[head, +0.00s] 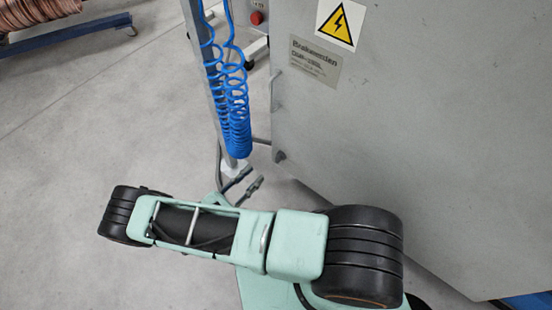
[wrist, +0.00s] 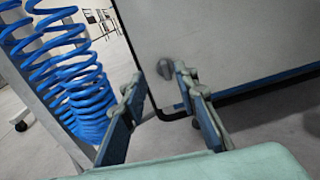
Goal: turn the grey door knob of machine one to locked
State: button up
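The grey machine door (head: 420,130) fills the right of the head view, with a warning sign and a nameplate. A small round grey knob (head: 280,156) sits near its lower left edge. In the wrist view the knob (wrist: 164,68) shows on the pale panel, beyond and between my fingertips. My gripper (wrist: 158,82) is open and empty, its fingers spread to either side of the knob's line of sight. In the head view my gripper (head: 252,179) is partly hidden by my arm and appears apart from the knob. The knob's turned position is too small to tell.
A coiled blue hose (head: 235,110) hangs on a grey post (head: 201,60) just left of the machine; in the wrist view the hose (wrist: 62,75) is close to my left finger. A copper coil (head: 35,12) lies at the far left. The floor on the left is clear.

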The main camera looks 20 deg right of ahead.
aim_at(276, 158)
jog(key=shift+n+t, duration=0.3)
jog(key=shift+n, duration=0.2)
jog(key=x, duration=0.3)
jog(key=f+b+x, duration=0.1)
jog(key=x, duration=0.3)
jog(key=f+b+x, duration=0.1)
jog(key=x, duration=0.3)
jog(key=shift+s+d, duration=0.15)
jog(key=shift+d, duration=0.15)
jog(key=shift+c, duration=0.5)
grip_shut()
